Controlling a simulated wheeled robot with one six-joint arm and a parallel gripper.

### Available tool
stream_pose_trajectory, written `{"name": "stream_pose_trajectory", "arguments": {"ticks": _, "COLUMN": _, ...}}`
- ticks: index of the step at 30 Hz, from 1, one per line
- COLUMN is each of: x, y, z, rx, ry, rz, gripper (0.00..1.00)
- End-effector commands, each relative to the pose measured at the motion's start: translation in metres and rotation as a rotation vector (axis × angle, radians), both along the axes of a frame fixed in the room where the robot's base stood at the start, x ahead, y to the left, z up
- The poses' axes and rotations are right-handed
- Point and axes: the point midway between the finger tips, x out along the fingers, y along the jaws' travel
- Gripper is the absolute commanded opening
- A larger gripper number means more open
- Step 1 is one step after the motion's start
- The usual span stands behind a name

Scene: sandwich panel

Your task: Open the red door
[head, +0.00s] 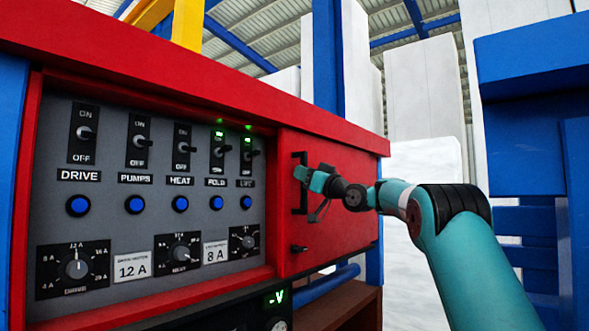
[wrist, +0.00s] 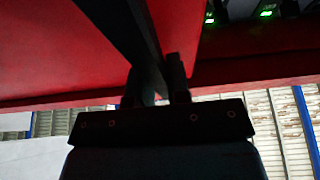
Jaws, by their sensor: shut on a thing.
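The red door (head: 340,215) is at the right end of the panel in the head view and looks closed or nearly so. Its black vertical handle (head: 300,203) is near the door's left edge. My gripper (head: 305,175) reaches in from the right and is shut on the handle's upper part. In the wrist view my gripper's fingers (wrist: 157,85) are on either side of the dark handle bar (wrist: 122,30), with the red door surface (wrist: 50,50) behind. The exact finger contact is dark and partly hidden.
A grey control panel (head: 150,185) with switches, blue buttons and dials is left of the door. A small black knob (head: 298,249) sits low on the door. A blue structure (head: 530,130) stands at the right. My teal arm spans the space right of the door.

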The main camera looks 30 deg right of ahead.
Motion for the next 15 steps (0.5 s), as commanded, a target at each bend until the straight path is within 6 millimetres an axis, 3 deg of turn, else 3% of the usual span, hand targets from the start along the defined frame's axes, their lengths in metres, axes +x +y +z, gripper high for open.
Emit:
{"name": "stream_pose_trajectory", "arguments": {"ticks": 14, "x": 0.0025, "y": -0.0051, "z": 0.0007, "rx": 0.0, "ry": -0.002, "rz": 0.002, "gripper": 0.0}}
{"name": "stream_pose_trajectory", "arguments": {"ticks": 15, "x": 0.0025, "y": -0.005, "z": 0.0007, "rx": 0.0, "ry": -0.002, "rz": 0.002, "gripper": 0.24}}
